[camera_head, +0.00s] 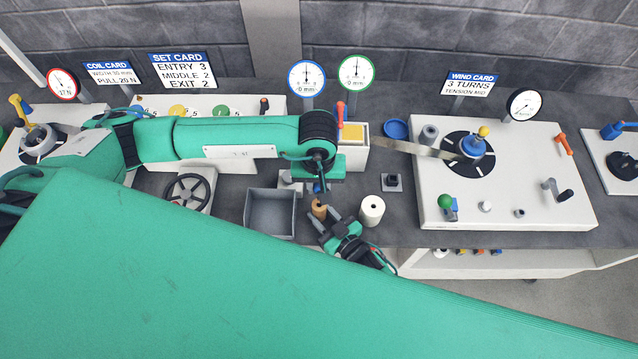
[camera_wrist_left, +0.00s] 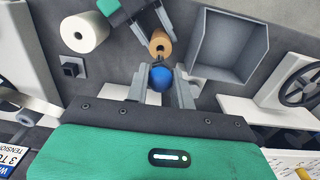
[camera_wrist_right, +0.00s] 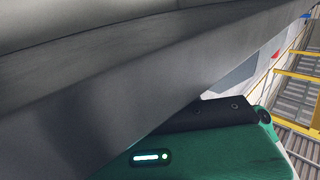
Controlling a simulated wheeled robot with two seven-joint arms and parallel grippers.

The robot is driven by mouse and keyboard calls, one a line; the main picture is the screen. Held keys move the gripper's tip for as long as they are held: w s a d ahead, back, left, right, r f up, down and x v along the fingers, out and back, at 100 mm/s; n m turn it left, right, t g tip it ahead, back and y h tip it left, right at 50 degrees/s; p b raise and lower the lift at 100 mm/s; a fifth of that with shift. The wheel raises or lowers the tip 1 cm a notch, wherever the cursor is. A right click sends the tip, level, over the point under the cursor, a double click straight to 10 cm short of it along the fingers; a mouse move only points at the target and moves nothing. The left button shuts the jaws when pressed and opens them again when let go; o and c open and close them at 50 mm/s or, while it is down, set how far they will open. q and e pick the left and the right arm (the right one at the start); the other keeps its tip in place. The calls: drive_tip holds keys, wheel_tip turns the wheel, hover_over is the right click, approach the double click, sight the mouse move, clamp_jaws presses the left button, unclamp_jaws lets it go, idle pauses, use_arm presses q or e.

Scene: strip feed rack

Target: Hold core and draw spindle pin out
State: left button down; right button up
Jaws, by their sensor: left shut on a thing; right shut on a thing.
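The right wrist view shows neither.
The open grey bin (camera_head: 270,215) is left of the core, and a white roll (camera_head: 371,210) stands close on the right. A small dark square fixture (camera_head: 392,182) is behind the roll. The white winding station (camera_head: 505,205) is further right. A large grey surface fills the right wrist view.

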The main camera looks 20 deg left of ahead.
drive_tip(key=shift+s+d+f, duration=0.15)
drive_tip(key=shift+f, duration=0.2)
use_arm(q)
drive_tip(key=shift+r, duration=3.5)
use_arm(e)
drive_tip(key=o, duration=0.6)
drive_tip(key=shift+o, duration=1)
drive_tip(key=shift+w+r, duration=0.15)
drive_tip(key=shift+w, duration=0.05)
drive_tip(key=o, duration=0.5)
drive_tip(key=shift+r, duration=0.1)
drive_tip(key=c, duration=0.7)
